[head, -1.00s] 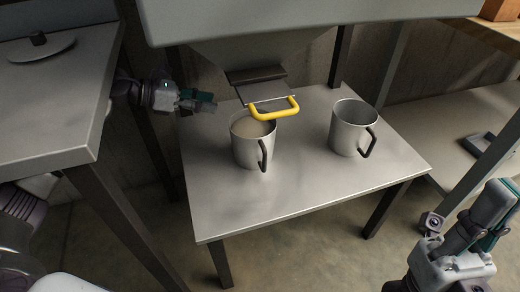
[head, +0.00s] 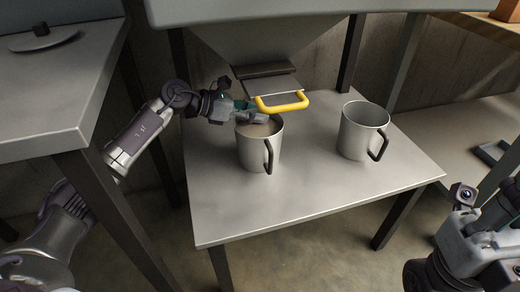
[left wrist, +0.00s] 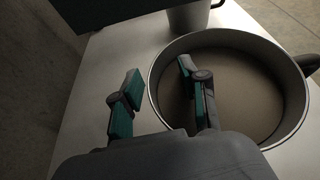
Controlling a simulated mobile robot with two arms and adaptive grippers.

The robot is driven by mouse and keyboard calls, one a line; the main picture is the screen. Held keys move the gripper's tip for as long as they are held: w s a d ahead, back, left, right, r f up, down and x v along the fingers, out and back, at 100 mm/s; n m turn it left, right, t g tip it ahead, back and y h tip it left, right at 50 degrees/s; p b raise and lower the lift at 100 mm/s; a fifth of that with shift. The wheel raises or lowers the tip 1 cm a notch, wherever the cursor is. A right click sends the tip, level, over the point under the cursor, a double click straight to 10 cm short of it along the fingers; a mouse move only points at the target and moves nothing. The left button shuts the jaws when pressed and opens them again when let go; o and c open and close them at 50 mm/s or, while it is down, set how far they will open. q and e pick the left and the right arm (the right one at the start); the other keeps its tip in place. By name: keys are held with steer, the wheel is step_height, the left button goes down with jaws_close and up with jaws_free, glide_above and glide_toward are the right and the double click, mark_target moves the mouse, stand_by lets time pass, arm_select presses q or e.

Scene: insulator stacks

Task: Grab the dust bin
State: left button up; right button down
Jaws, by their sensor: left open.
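A grey metal bin like a mug (head: 258,155) with a dark handle stands upright on the table, filled with tan powder, below the hopper's yellow handle. My left gripper (head: 255,113) is at its rear left rim. In the left wrist view the gripper (left wrist: 160,78) is open. One finger is over the inside of the bin (left wrist: 276,43) and the other is outside, with the rim between them; I cannot tell whether they touch it. A second bin (head: 358,132) stands to the right and looks empty. My right gripper (head: 490,225) is at the lower right, its fingers unclear.
The grey hopper (head: 265,45) with its yellow handle (head: 282,104) hangs close above the filled bin. The table (head: 310,200) is clear in front of both bins. Another table (head: 60,90) stands at the left and a shelf (head: 450,110) at the right.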

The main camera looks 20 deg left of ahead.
arm_select(q)
steer(key=shift+c, duration=0.2)
jaws_close()
steer(key=shift+r, duration=0.1)
